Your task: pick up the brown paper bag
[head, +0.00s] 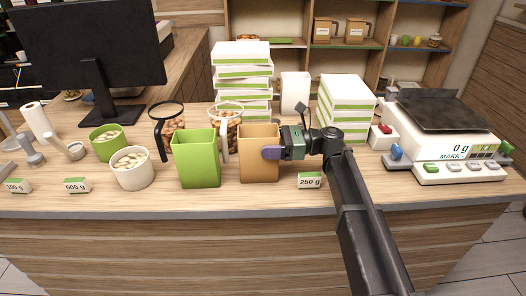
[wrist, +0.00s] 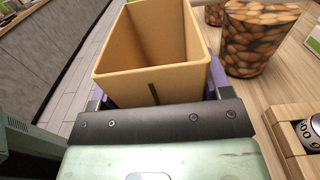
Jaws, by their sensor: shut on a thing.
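The brown paper bag (head: 259,166) stands upright and open-topped near the counter's front middle, just right of a green bag (head: 196,160). My gripper (head: 271,153) reaches it from the right and is shut on it; a purple finger lies across its front side. In the wrist view the bag (wrist: 150,84) fills the space ahead of my gripper (wrist: 152,95), with purple fingers at both sides. The bag looks empty inside. Its base seems to be on or very near the counter; I cannot tell if there is a gap.
Nut-filled jars (head: 225,125) stand behind the bags, and one shows close by in the wrist view (wrist: 256,42). A 250 g tag (head: 310,180) is in front right. Stacked boxes (head: 345,100) and a scale (head: 445,145) reading 0 g stand right. Bowls (head: 131,168) are left.

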